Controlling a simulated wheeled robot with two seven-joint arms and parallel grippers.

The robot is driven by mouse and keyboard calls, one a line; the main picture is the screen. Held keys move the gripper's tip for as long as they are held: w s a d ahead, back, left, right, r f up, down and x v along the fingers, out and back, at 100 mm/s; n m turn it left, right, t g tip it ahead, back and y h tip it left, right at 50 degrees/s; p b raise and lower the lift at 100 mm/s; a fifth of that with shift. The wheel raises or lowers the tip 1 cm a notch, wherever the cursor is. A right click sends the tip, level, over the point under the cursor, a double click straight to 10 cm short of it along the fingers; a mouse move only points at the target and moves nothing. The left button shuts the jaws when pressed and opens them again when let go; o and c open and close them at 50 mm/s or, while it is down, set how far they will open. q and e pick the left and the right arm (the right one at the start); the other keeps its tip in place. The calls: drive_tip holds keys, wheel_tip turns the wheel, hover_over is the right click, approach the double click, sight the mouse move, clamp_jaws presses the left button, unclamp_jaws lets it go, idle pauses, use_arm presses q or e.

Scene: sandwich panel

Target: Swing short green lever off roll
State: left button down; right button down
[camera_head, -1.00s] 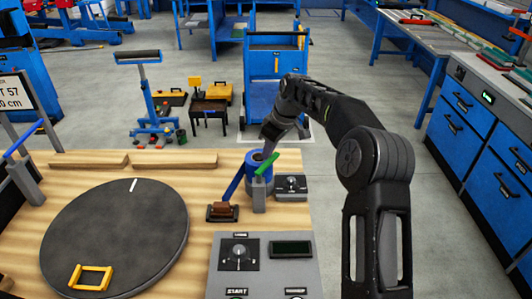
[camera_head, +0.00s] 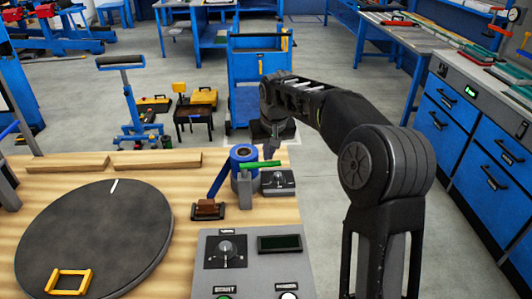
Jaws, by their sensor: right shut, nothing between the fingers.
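The short green lever (camera_head: 261,164) sits on top of a grey post (camera_head: 245,188) and points to the right, nearly level in the picture. The blue roll (camera_head: 241,155) with a dark hollow centre stands just behind the post. The lever's left end overlaps the roll's front edge in the picture; I cannot tell whether they touch. My right gripper (camera_head: 271,151) is shut and empty, pointing down just behind the lever and right of the roll. Its fingertips are small and partly hidden, so contact with the lever is unclear. My left gripper is not in view.
A blue bar (camera_head: 219,178) rises from a brown block (camera_head: 208,208) left of the post. A small grey dial box (camera_head: 279,181) lies right of it. A control panel (camera_head: 210,273) is in front. A dark round turntable (camera_head: 90,235) fills the left of the wooden table.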

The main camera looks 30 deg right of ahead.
drive_tip(key=shift+w+f, duration=0.1)
drive_tip(key=shift+w, duration=0.05)
drive_tip(key=shift+w+a+p, duration=0.35)
drive_tip(key=shift+w+a, duration=0.15)
drive_tip(key=shift+a, duration=0.1)
drive_tip(key=b+v, duration=0.1)
drive_tip(key=v, duration=0.7)
drive_tip(key=shift+f, duration=0.1)
idle(0.6)
